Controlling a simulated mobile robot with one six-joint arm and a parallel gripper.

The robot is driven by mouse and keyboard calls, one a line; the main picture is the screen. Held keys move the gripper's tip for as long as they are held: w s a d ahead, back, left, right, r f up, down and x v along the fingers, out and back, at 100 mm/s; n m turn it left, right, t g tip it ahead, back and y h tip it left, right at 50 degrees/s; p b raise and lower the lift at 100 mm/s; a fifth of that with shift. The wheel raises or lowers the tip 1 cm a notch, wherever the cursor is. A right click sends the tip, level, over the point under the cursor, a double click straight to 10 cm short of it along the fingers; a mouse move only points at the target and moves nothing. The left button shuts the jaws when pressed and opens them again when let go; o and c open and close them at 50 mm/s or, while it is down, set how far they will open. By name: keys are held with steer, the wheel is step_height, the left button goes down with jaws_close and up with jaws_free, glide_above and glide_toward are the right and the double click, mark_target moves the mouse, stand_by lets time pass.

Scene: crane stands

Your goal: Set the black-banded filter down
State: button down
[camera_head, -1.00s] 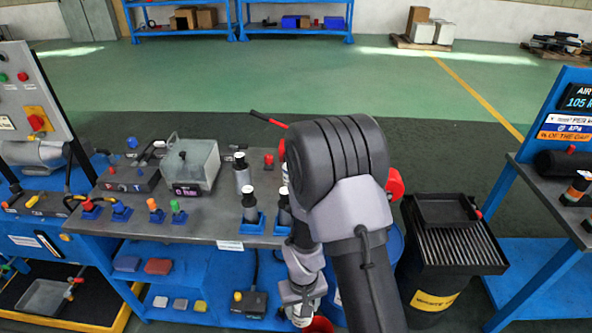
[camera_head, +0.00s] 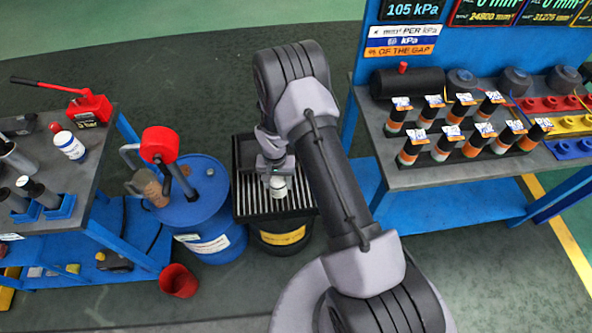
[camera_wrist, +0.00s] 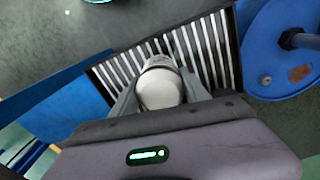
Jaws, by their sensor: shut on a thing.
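My gripper (camera_head: 276,172) is over the slatted grate (camera_head: 250,204) on top of the dark waste drum (camera_head: 283,236). It is shut on a white cylindrical filter (camera_head: 278,188), held between the two fingers. In the wrist view the filter (camera_wrist: 160,90) shows its pale rounded body, with a dark band near its far end. The grate's slats (camera_wrist: 206,45) lie behind and around it. I cannot tell whether the filter touches the slats.
A blue drum (camera_head: 205,215) with a red-topped pump (camera_head: 159,145) stands left of the grate. A red bucket (camera_head: 178,281) is on the floor. Workbenches flank both sides; the right one (camera_head: 400,180) carries several banded cylinders (camera_head: 441,150). A dark tray (camera_head: 245,150) sits at the grate's back.

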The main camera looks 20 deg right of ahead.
steer(key=shift+s+d+f+b, duration=0.2)
steer(key=shift+d+f+b, duration=0.6)
steer(key=shift+d, duration=1.25)
steer(key=shift+s+d+f+b, duration=0.15)
steer(key=shift+d+f+b, duration=0.6)
steer(key=shift+d, duration=1.25)
steer(key=shift+s+d+f+b, duration=0.2)
steer(key=shift+d+f+b, duration=0.6)
steer(key=shift+d, duration=1.25)
steer(key=c, duration=0.6)
jaws_free()
steer(key=shift+f+p, duration=0.2)
steer(key=shift+p, duration=0.1)
steer(key=shift+o, duration=0.2)
